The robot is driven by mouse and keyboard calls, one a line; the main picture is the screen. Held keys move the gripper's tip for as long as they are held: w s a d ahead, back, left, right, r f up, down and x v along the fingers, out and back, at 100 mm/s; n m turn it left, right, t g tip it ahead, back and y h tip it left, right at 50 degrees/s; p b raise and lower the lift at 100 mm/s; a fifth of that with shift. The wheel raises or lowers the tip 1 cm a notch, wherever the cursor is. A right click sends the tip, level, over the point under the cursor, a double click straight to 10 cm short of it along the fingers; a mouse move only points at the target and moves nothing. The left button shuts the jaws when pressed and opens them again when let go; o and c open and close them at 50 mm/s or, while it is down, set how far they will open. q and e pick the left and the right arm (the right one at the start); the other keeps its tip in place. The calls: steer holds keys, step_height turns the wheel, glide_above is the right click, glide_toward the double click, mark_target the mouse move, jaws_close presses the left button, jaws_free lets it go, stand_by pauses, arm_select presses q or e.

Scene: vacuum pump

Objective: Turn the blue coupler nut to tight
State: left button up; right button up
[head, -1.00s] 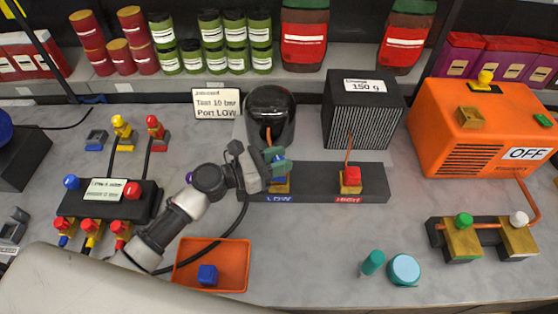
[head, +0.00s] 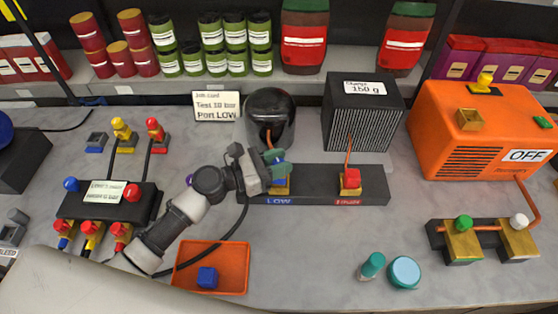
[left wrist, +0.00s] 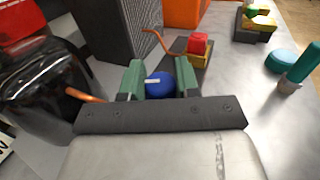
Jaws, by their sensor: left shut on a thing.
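The blue coupler nut (left wrist: 159,86) sits between the two green fingers of my left gripper (left wrist: 159,80) in the left wrist view, with a white mark on its top. In the head view my left gripper (head: 275,172) is at the LOW port of the dark port block (head: 318,184). It is shut on the nut, and only a little blue shows beside the fingers there. The fingers and wrist hide most of the LOW port. My right gripper is not in view.
A red nut (head: 351,175) sits on the HIGH port to the right. A black rounded tank (head: 270,112) stands close behind the gripper. An orange tray (head: 222,255) with a blue cube (head: 207,277) lies in front. The orange machine (head: 470,135) reads OFF.

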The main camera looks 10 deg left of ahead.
arm_select(q)
steer(key=o, duration=0.9)
steer(key=shift+o, duration=0.2)
steer(key=shift+s+a+f, duration=0.1)
steer(key=shift+s+a, duration=0.15)
steer(key=shift+a, duration=0.05)
steer(key=b+v, duration=0.3)
steer(key=v, duration=0.7)
